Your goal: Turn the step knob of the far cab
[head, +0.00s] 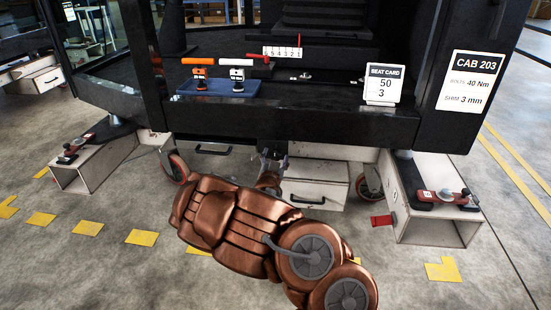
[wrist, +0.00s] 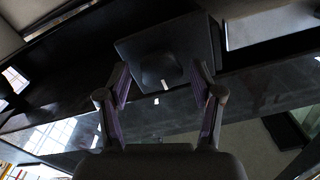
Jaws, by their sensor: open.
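In the wrist view a dark round knob (wrist: 160,68) with a small white mark at its lower edge sits on a dark square plate (wrist: 134,48). I cannot tell from the picture which cab it belongs to. My gripper (wrist: 160,88) is open, with one finger to the left and one to the right of the knob's lower edge; nothing is held between them. Whether the fingers touch the knob cannot be told. In the head view the cab marked CAB 203 (head: 478,80) stands ahead, and my copper arm reaches toward its underside, where the gripper is not clearly seen.
Beige box stands (head: 430,230) with red clamps and caster wheels are below. Open floor lies in front.

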